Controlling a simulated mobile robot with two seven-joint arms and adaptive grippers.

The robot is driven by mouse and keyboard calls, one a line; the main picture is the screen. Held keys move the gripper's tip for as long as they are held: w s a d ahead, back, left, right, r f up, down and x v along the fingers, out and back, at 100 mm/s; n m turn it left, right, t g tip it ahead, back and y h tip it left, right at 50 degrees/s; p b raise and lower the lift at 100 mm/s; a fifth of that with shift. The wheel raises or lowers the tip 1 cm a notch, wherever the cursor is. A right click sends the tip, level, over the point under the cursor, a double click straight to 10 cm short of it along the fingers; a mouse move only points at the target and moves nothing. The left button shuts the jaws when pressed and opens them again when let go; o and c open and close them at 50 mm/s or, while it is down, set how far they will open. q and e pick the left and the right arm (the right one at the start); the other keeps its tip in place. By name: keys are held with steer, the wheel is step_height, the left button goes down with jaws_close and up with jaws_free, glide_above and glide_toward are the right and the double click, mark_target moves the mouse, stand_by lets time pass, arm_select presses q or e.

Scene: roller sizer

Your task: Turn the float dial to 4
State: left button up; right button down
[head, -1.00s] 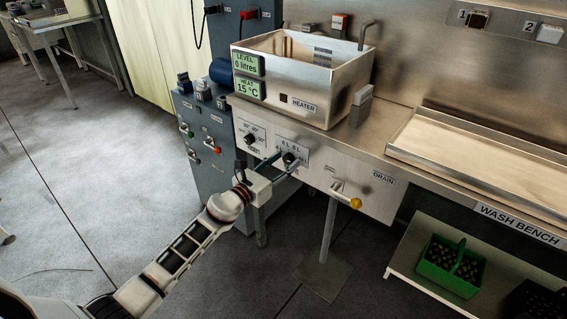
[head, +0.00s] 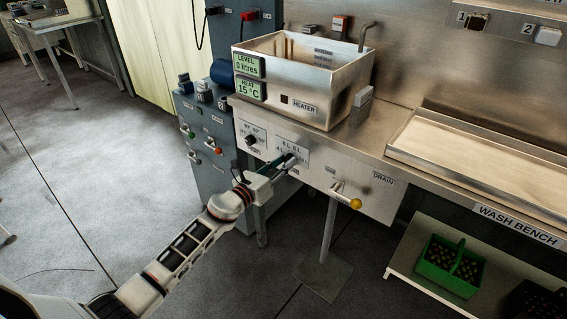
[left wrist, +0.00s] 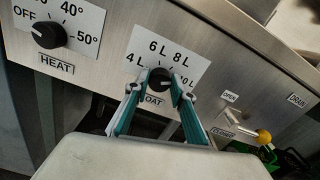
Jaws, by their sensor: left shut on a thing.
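The float dial (left wrist: 160,79) is a black knob on a white plate marked 4 L, 6 L, 8 L and 10 L, on the steel front panel under the tank. My left gripper (left wrist: 159,95) is shut on this knob, with a finger on each side. The fingers cover part of the plate, including part of its FLOAT label. Where the knob's pointer stands I cannot tell clearly. In the head view the left gripper (head: 284,163) reaches the same plate and hides most of the knob. My right gripper is not in view.
The heat dial (left wrist: 48,35) is left of the float dial. The drain lever with a yellow ball (left wrist: 263,136) is to the right. Above stands the steel tank (head: 330,75), reading 0 litres and 15 °C. A green crate (head: 447,267) sits on the shelf at lower right.

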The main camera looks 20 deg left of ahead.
arm_select(q)
steer(key=shift+n, duration=0.9)
steer(key=n+p, duration=0.1)
steer(key=n, duration=0.2)
steer(key=shift+n, duration=0.4)
steer(key=n, duration=0.2)
steer(key=shift+a+n+p, duration=0.1)
steer(key=shift+n+p, duration=0.2)
steer(key=shift+p, duration=0.05)
steer(key=n+p, duration=0.1)
steer(key=n, duration=0.4)
steer(key=n+p, duration=0.1)
steer(key=n, duration=0.3)
steer(key=shift+f+p, duration=0.1)
steer(key=shift+p, duration=0.2)
steer(key=n+p, duration=0.1)
steer(key=n, duration=0.2)
steer(key=n+p, duration=0.1)
steer(key=n, duration=0.2)
steer(key=n+p, duration=0.1)
steer(key=n, duration=0.3)
steer(key=shift+f, duration=0.25)
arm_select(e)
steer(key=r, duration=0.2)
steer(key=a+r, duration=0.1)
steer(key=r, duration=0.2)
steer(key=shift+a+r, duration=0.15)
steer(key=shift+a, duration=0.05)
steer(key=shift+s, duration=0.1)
